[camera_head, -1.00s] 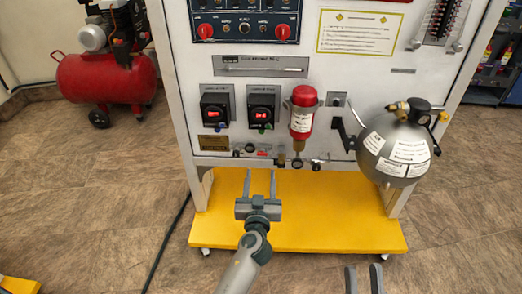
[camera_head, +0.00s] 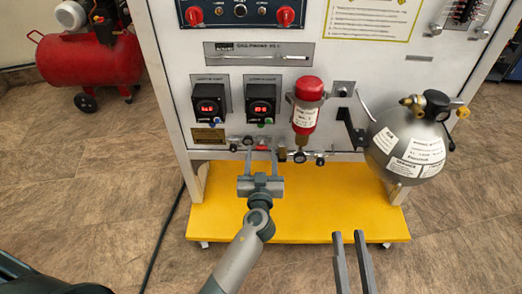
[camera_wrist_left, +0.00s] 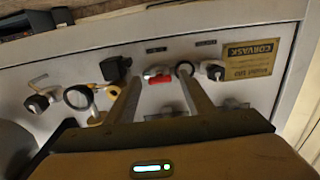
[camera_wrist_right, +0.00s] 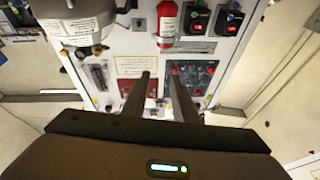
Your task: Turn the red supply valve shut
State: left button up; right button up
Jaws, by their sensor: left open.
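The red supply valve (camera_head: 262,146) is a small red handle low on the white panel, partly hidden by my left gripper. In the left wrist view the red handle (camera_wrist_left: 160,79) lies crosswise between the fingertips. My left gripper (camera_head: 260,153) is open, with one finger on each side of the valve. I cannot tell whether either finger touches it. My right gripper (camera_head: 348,236) is open and empty, in front of the yellow base and well away from the valve.
Black knobs and fittings (camera_head: 300,157) sit right of the valve. A red cylinder (camera_head: 307,103) and a grey tank (camera_head: 408,150) are mounted further right. A yellow base (camera_head: 300,220) juts out below. A red compressor (camera_head: 88,62) stands back left.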

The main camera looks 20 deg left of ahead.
pick_arm(q)
jog(key=c, duration=1)
jog(key=shift+c, duration=0.2)
